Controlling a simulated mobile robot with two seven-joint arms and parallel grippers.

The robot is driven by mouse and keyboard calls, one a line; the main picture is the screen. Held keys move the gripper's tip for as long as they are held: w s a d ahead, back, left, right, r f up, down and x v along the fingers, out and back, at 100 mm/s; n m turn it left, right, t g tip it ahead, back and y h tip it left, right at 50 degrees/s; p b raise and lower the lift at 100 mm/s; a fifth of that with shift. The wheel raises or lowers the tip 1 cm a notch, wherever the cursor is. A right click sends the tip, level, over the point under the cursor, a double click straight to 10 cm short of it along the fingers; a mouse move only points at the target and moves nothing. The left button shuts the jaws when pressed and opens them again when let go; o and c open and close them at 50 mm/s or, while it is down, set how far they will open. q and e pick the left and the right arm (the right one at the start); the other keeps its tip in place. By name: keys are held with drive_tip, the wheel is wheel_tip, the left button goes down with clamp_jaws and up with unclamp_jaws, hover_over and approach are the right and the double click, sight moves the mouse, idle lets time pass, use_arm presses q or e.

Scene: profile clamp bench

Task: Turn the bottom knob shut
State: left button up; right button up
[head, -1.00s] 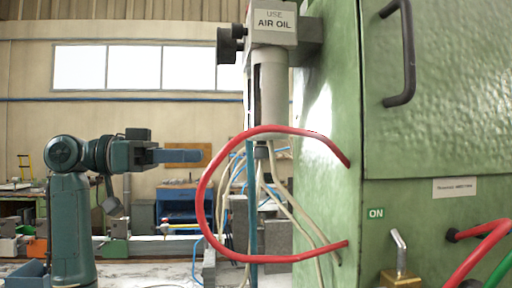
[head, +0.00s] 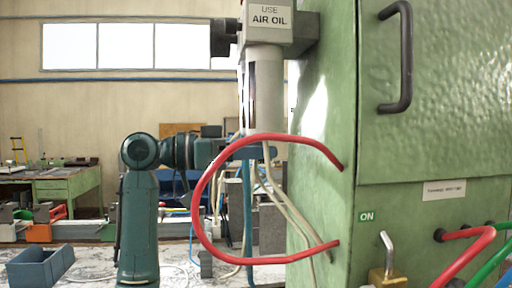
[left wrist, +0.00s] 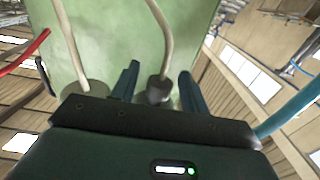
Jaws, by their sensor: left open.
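The air oil unit (head: 264,90) is a pale cylinder under a grey head, mounted beside the green cabinet. My left gripper (head: 258,153) is level with the unit's lower end, behind the red hose in the head view. The bottom knob is mostly hidden there by the gripper and hoses. In the left wrist view, my left gripper (left wrist: 158,84) is open. A small dark grey knob-like piece (left wrist: 157,92) with a beige hose running from it lies between the two fingers. I cannot tell whether the fingers touch it. My right gripper is not in view.
A red hose (head: 203,200) loops out from the green cabinet (head: 325,160) across my left gripper. Pale hoses (head: 293,215) and a blue hose (head: 247,215) hang below the unit. A blue bin (head: 40,268) is at lower left. A metal lever (head: 388,250) stands at lower right.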

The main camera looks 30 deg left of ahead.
use_arm(q)
drive_tip(key=shift+c, duration=0.6)
drive_tip(key=c, duration=0.8)
drive_tip(key=shift+c, duration=0.2)
